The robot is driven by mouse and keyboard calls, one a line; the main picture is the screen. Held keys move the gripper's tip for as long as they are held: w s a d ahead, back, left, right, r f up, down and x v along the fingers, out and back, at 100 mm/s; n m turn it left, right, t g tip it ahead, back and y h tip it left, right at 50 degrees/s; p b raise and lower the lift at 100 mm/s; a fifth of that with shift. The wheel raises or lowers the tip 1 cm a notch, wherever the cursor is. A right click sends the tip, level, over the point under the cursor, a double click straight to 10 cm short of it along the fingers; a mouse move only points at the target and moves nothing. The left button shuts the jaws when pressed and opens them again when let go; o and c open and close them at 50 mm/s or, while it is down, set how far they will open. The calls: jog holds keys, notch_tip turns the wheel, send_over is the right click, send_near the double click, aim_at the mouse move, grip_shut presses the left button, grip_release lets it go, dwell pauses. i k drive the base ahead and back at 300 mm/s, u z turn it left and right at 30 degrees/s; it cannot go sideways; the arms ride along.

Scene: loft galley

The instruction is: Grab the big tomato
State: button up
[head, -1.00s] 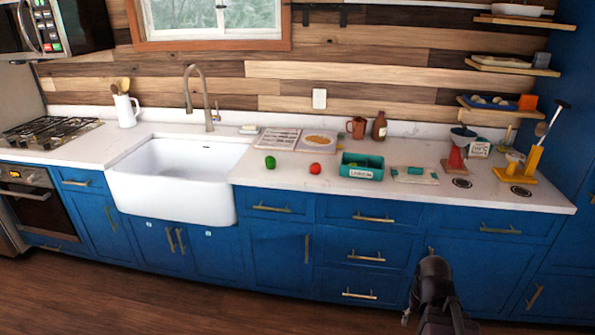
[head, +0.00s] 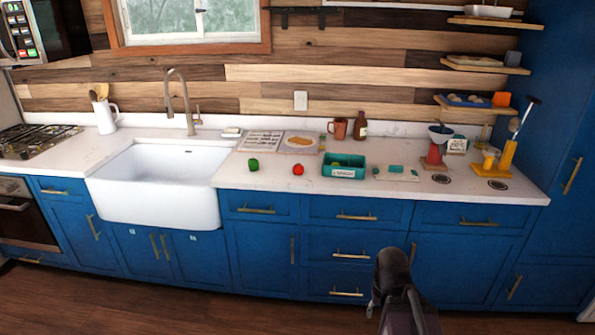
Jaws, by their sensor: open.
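A round red tomato (head: 298,169) sits on the white counter, near its front edge, right of the sink. It is the only tomato I can make out. My gripper (head: 382,300) is low in front of the blue cabinets, below counter height, seen from behind and to the right of the tomato. It is well apart from the tomato. Its fingers show only partly at the lower left of the arm, dark and small, and nothing shows in them.
A green pepper-like item (head: 253,165) lies left of the tomato. A teal labelled bin (head: 344,172) stands close on its right. Behind are a tray (head: 261,141), a brown mug (head: 338,128) and a bottle (head: 360,125). The white sink (head: 155,205) is to the left.

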aim_at(299, 169)
jog(key=z, duration=0.05)
jog(key=i, duration=1)
jog(key=u, duration=0.05)
